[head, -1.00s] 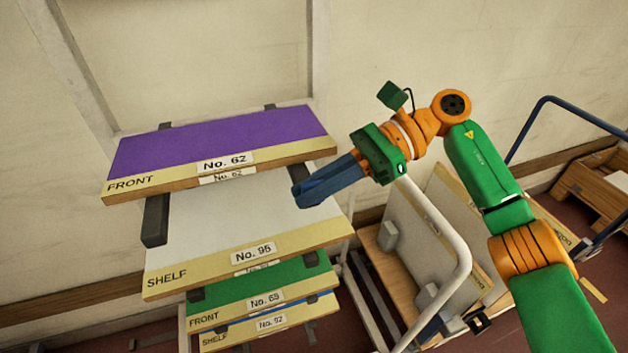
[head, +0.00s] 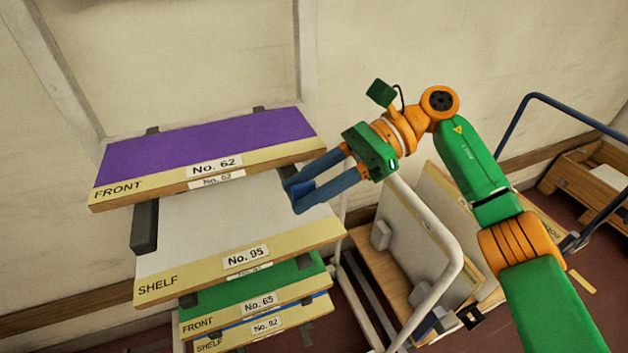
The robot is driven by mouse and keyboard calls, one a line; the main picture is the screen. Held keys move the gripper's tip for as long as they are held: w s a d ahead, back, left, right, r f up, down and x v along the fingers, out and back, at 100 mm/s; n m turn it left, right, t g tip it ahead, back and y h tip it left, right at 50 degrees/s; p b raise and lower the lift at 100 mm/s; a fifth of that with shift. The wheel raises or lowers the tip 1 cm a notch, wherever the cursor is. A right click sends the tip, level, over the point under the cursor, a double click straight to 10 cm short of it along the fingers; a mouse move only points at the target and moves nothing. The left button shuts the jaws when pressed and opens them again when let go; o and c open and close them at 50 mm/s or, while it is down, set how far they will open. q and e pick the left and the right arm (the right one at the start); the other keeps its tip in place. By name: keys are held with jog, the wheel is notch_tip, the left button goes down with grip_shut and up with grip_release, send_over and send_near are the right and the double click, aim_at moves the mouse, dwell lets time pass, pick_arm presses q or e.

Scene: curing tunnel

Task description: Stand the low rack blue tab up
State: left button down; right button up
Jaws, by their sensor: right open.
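My right gripper (head: 299,193) is open, its two blue fingers spread apart. It reaches in from the right over the right part of the white shelf board No. 95 (head: 215,222), below the purple front board No. 62 (head: 215,143). I see nothing between its fingers. I cannot pick out the low rack blue tab for certain. A blue strip (head: 312,299) shows low in the rack, between the green board No. 65 (head: 235,288) and the shelf board No. 92 (head: 215,343). My left gripper is not in view.
Dark rack supports show, one at the left of board No. 95 (head: 144,227). A trolley with a white tubular frame (head: 447,275) and leaning boards (head: 412,240) stands to the right. A blue-railed cart (head: 597,187) is at the far right. A plain wall is behind.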

aim_at(315, 182)
jog(key=v, duration=0.5)
jog(key=shift+w+d+r, duration=0.1)
jog(key=shift+w+d, duration=0.05)
jog(key=shift+d, duration=0.05)
jog(key=shift+d+r, duration=0.2)
jog(key=shift+d, duration=0.3)
jog(key=shift+f, duration=0.1)
